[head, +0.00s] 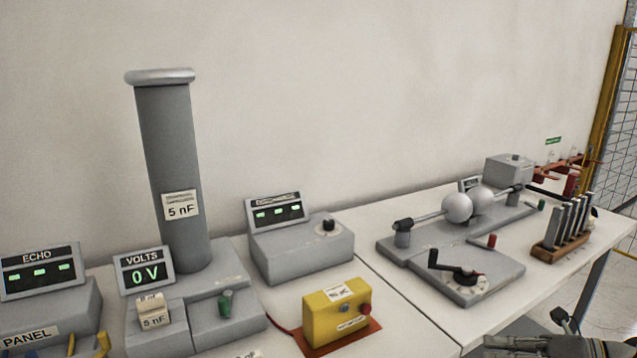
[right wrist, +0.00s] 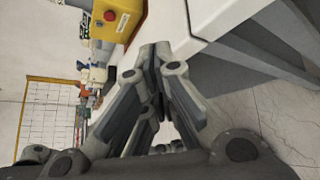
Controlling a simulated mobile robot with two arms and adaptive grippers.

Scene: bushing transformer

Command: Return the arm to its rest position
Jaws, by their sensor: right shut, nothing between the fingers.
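My right gripper (right wrist: 155,58) fills the middle of the right wrist view. Its fingers meet at the tips, shut with nothing between them. It is off the front edge of the white table (right wrist: 205,22), apart from the things on it. In the head view, part of my right arm (head: 545,345) shows at the bottom right, in front of the table edge, and the rest is cut off by the frame. My left gripper is in neither view.
A yellow box with a red button (head: 338,313) stands near the table's front. A tall grey column (head: 172,150), a grey display unit (head: 300,245), a sphere gap (head: 458,208), a dial block (head: 462,275) and a rack of rods (head: 560,247) stand on the tables. Floor shows at right.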

